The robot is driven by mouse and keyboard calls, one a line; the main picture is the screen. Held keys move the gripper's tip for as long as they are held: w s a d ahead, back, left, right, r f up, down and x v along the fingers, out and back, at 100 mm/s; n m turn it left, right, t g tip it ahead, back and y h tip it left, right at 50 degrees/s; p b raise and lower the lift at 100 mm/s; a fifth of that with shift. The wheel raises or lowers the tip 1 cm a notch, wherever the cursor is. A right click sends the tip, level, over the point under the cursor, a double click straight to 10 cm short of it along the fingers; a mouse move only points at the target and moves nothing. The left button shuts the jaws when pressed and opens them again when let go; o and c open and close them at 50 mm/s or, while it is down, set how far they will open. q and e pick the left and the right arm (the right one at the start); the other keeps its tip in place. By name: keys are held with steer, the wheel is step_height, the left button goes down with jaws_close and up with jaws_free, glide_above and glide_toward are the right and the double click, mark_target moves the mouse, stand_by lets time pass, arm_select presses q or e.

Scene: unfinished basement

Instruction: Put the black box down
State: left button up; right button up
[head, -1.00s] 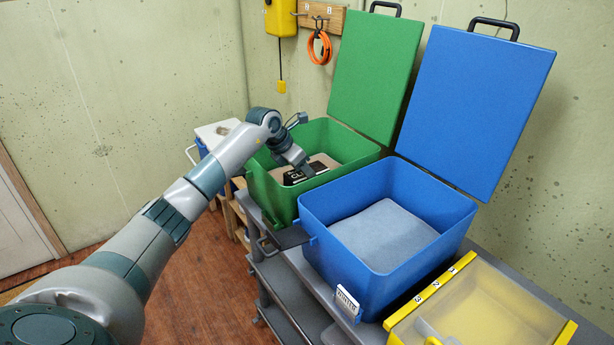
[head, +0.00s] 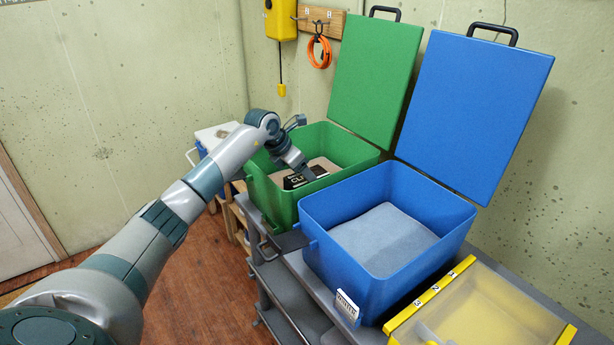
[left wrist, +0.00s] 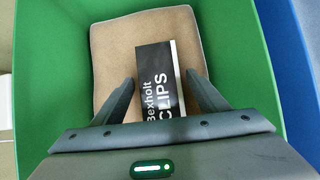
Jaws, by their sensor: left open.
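The black box (head: 298,180) with white lettering "Bexholt CLIPS" is inside the green bin (head: 272,207). In the left wrist view the box (left wrist: 154,92) appears to lie flat on the bin's tan padded bottom (left wrist: 112,60); its near end is hidden by my gripper. My left gripper (left wrist: 161,78) is open, its fingers on either side of the box with a gap showing at each side. In the head view the left gripper (head: 309,176) reaches down into the green bin and partly covers the box. My right gripper is not in view.
The blue bin (head: 345,265) with a grey-blue pad stands right beside the green one. Both lids, green (head: 375,80) and blue (head: 478,110), stand open behind. A yellow-rimmed clear container (head: 490,310) is at front right, on the grey cart. Floor at left is free.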

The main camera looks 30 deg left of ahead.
arm_select(q)
steer(key=p+v, duration=0.3)
steer(key=v, duration=0.2)
steer(key=shift+r, duration=0.4)
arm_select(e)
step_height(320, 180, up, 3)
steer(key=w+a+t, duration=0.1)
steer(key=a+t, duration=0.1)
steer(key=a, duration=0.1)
arm_select(q)
steer(key=p+v, duration=0.2)
steer(key=v, duration=0.3)
steer(key=shift+s+a+r, duration=0.1)
steer(key=shift+s+r, duration=0.05)
steer(key=shift+s, duration=0.1)
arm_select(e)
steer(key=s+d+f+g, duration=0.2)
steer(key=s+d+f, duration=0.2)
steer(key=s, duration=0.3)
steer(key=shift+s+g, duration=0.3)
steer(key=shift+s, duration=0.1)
